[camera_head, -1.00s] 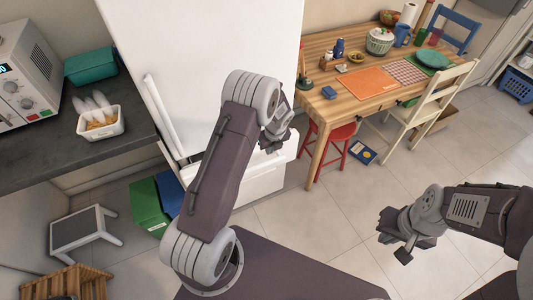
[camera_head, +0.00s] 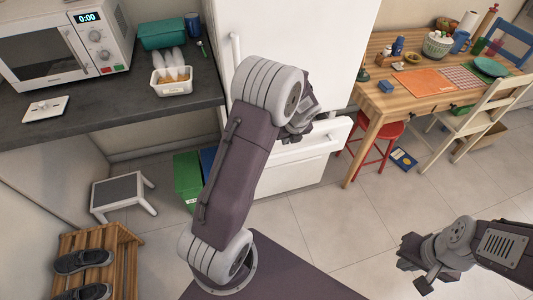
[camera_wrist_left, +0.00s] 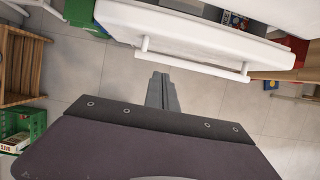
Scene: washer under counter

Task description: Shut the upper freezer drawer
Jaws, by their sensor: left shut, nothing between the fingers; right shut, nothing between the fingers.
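The white freezer drawer (camera_head: 305,161) sticks out at the bottom of the white fridge (camera_head: 300,50), partly behind my left arm. The left wrist view shows its front (camera_wrist_left: 200,40) with a bar handle (camera_wrist_left: 195,62) and a gap behind it with items (camera_wrist_left: 235,20) inside. My left gripper (camera_head: 318,136) is shut and empty in front of the drawer. Its fingers (camera_wrist_left: 162,90) point at the handle, seemingly apart from it. My right gripper (camera_head: 412,268) is shut and empty over open floor at the right.
A counter (camera_head: 110,115) with a microwave (camera_head: 65,45) stands left of the fridge. Green (camera_head: 187,180) and blue bins sit beneath, near a step stool (camera_head: 122,190) and a shoe rack (camera_head: 100,255). A wooden table (camera_head: 380,105) and red stool (camera_head: 385,140) stand right.

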